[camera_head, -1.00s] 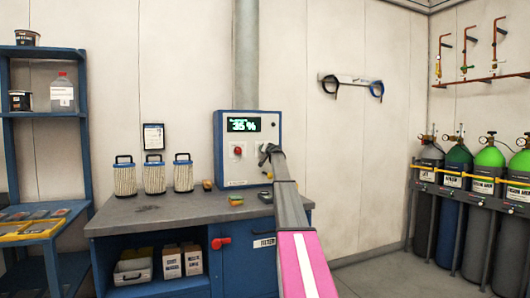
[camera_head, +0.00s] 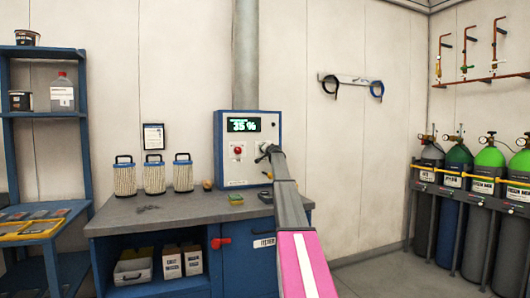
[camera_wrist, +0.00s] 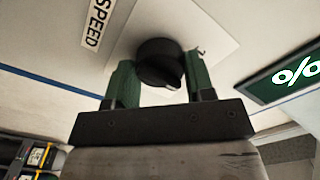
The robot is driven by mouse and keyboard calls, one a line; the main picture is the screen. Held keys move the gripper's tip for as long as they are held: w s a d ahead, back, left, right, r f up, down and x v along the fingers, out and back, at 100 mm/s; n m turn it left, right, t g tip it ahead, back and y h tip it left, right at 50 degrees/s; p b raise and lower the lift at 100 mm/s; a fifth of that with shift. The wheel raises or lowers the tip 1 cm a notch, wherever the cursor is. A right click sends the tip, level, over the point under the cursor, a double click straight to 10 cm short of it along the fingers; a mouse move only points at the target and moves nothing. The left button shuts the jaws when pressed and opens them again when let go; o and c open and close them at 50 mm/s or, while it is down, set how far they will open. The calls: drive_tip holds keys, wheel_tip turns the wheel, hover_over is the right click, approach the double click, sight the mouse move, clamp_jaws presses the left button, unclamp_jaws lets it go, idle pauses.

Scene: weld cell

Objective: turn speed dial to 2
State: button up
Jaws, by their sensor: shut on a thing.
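The speed dial is a round black knob (camera_wrist: 160,62) on a pale plate beside the label SPEED (camera_wrist: 98,22) in the wrist view. My gripper (camera_wrist: 160,85) has its two green fingers on either side of the knob, shut on it. In the head view my gripper (camera_head: 268,152) reaches the right part of the control box (camera_head: 240,177) and hides most of the dial. The number the dial points to cannot be read.
A red button (camera_head: 238,150) sits left of the dial. Several filter canisters (camera_head: 154,176) stand on the grey workbench (camera_head: 150,212). A green and yellow block (camera_head: 236,198) lies in front of the box. Gas cylinders (camera_head: 457,205) stand at the right.

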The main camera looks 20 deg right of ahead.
drive_tip(key=o, duration=0.9)
drive_tip(key=s, duration=1)
drive_tip(key=shift+s+d, duration=0.2)
drive_tip(key=shift+s, duration=0.2)
